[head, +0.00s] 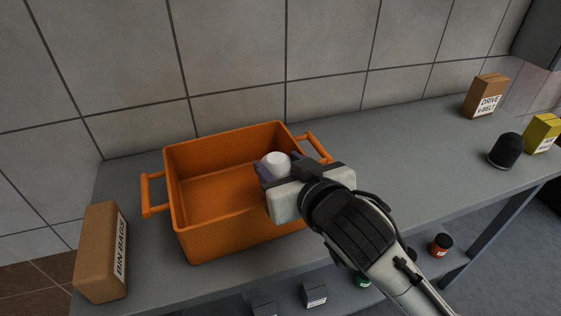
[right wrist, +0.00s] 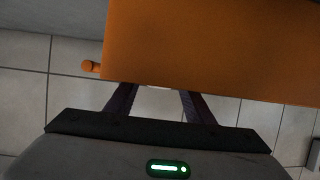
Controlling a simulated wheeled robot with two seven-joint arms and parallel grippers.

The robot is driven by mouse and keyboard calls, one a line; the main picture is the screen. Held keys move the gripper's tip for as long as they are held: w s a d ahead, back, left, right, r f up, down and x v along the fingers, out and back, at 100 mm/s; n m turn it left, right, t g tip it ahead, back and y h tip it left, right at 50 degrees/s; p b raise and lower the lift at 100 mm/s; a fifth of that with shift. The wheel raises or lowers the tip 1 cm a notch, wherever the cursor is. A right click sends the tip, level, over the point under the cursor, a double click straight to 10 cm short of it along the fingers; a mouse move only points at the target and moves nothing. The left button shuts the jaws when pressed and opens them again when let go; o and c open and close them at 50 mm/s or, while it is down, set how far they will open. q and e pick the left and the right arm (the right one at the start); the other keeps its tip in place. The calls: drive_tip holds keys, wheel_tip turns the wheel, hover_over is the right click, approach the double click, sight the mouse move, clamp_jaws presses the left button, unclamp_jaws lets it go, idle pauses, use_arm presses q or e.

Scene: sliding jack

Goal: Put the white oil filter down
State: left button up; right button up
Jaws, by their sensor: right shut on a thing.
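The white oil filter (head: 274,162) shows as a rounded white top between the fingers of my right gripper (head: 277,168) in the head view. My right gripper is shut on it, over the right part of the orange crate (head: 188,248). Most of the filter is hidden by the gripper, and its height relative to the crate floor is hard to tell. In the right wrist view, a pale sliver of the filter (right wrist: 157,87) shows between the dark fingers, beside the orange crate (right wrist: 210,45). My left gripper is not in view.
The visible crate floor is empty. A bin bags box (head: 101,252) stands left of it on the grey bench (head: 400,135). A black filter (head: 505,150), a drive V-belt box (head: 485,96) and a yellow box (head: 542,133) stand at the right. Small jars and boxes sit below.

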drive_tip(key=o, duration=1)
drive_tip(key=shift+r, duration=0.35)
drive_tip(key=p+v, duration=0.6)
drive_tip(key=v, duration=0.6)
drive_tip(key=shift+r+p, duration=0.2)
drive_tip(key=shift+p, duration=0.1)
